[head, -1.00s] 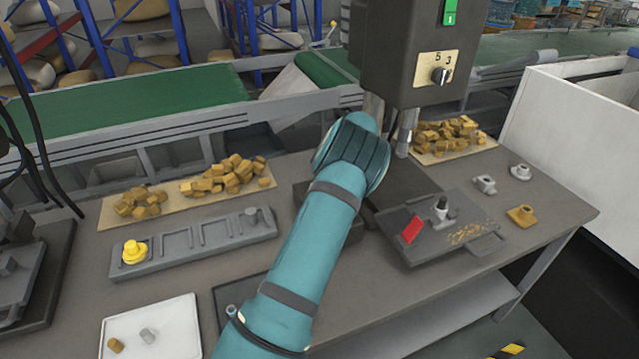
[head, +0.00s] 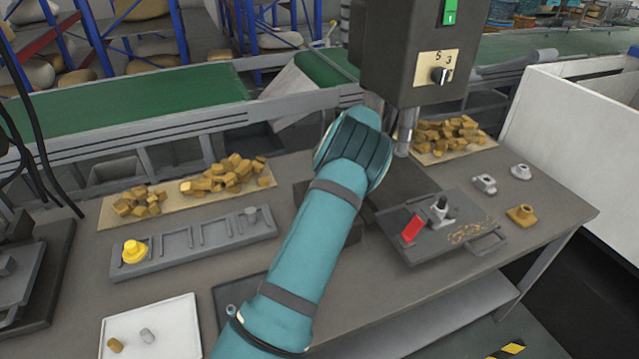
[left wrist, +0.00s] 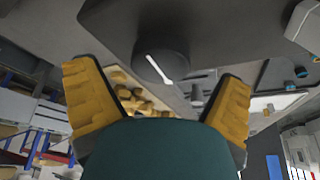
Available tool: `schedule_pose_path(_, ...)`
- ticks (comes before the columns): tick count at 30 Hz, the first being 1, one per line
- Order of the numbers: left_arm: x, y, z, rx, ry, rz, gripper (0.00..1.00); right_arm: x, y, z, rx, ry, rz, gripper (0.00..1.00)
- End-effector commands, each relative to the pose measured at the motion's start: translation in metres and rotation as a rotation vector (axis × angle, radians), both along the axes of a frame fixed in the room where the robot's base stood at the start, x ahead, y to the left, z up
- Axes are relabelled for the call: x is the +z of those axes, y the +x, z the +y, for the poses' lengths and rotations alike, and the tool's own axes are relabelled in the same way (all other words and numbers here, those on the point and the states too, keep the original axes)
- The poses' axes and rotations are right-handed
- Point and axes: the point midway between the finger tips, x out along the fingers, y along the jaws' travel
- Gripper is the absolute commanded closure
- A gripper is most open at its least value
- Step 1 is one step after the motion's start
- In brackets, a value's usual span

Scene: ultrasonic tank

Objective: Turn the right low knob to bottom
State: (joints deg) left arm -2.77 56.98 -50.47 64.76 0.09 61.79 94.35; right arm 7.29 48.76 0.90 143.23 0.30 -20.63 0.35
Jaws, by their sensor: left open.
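A dark round knob (left wrist: 152,69) with a white pointer line shows in the left wrist view, on a dark housing. The line runs slantwise across its face. My left gripper (left wrist: 160,78) is open, with its yellow fingers apart on either side of the knob in that view; I see no contact. In the head view my teal left arm reaches up to the drill-like machine (head: 405,45), and its fingers are hidden. Another knob (head: 440,75) sits on a beige numbered plate on the machine's front. I cannot tell from the views which is the right low knob. My right gripper is not in view.
A grey plate (head: 478,255) with a red handle (head: 412,230) lies below the machine. Metal parts (head: 484,184) stand right of it. Brown blocks (head: 222,178) lie on a board at left, behind a grey slotted tray (head: 215,243). A white tray (head: 180,335) is in front.

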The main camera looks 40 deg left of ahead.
Motion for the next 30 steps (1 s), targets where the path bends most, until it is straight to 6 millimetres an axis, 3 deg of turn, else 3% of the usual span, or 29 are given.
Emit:
schedule_pose_path(6, 0.044, 0.009, -0.015, -0.001, 0.0, -0.005, 0.05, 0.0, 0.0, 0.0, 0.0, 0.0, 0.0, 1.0)
schedule_pose_path(13, 0.078, 0.016, -0.027, 0.0, 0.001, -0.002, 0.05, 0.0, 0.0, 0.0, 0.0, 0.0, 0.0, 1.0)
schedule_pose_path(19, 0.091, 0.018, -0.032, 0.001, 0.001, -0.001, 0.05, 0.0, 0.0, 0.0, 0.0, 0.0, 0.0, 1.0)
schedule_pose_path(30, 0.091, 0.018, -0.033, 0.001, 0.0, 0.0, 0.05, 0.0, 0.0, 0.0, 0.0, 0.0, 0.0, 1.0)
